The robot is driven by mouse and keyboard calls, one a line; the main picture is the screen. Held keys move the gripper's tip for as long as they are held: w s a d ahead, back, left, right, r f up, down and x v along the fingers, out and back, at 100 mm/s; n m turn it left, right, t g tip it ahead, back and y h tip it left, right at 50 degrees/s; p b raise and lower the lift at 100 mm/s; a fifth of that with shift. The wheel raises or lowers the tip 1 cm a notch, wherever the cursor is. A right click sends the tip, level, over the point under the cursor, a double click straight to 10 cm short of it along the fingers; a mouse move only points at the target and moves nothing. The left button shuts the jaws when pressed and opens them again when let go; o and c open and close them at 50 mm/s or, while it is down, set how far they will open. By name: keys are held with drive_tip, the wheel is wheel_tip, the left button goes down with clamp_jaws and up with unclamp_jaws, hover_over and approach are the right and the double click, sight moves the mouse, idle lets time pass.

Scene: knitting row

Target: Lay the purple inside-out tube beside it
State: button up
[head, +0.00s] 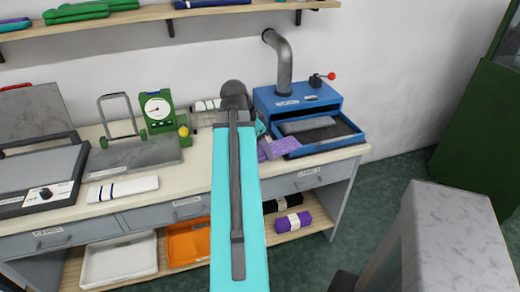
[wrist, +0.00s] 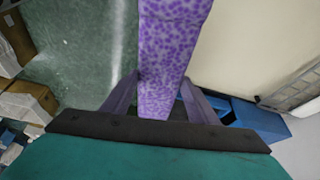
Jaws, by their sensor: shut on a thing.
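The purple spotted tube (wrist: 172,45) is between my gripper's fingers (wrist: 158,100) in the wrist view and extends away from them, with green floor on one side and the counter on the other. In the head view part of the tube (head: 280,147) shows at the front left of the blue machine's tray; my arm hides most of my gripper there. My gripper is shut on the tube. Whether the tube touches the tray or counter, I cannot tell. A white tube with dark stripes (head: 122,189) lies flat on the counter, left of my arm.
The blue machine (head: 290,103) with its open tray (head: 335,143) stands at the counter's right end. A green dial gauge (head: 157,110) and a grey plate (head: 135,156) stand at the back. A flat press (head: 40,175) is at left. The counter (head: 185,178) is bare right of the white tube.

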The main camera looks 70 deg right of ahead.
drive_tip(key=w+a+n+t+h+b, duration=0.15)
drive_tip(key=w+a+n, duration=0.35)
drive_tip(key=w+a, duration=0.8)
drive_tip(key=w+a+n+t+y, duration=0.15)
drive_tip(key=w+a+n, duration=0.45)
drive_tip(key=w, duration=1.2)
drive_tip(key=w+a+r+n+t+y, duration=0.1)
drive_tip(key=w+a+n, duration=0.4)
drive_tip(key=a, duration=0.7)
drive_tip(key=w+a+r+n+t+y, duration=0.1)
drive_tip(key=w+a+n, duration=0.4)
drive_tip(key=a, duration=0.6)
drive_tip(key=w+a+r+n+t+y, duration=0.1)
drive_tip(key=w+a+n, duration=0.4)
drive_tip(key=a, duration=0.7)
drive_tip(key=shift+w+a+t+b, duration=0.35)
drive_tip(key=shift+w+t, duration=0.15)
drive_tip(key=shift+t, duration=0.2)
drive_tip(key=shift+a, duration=0.1)
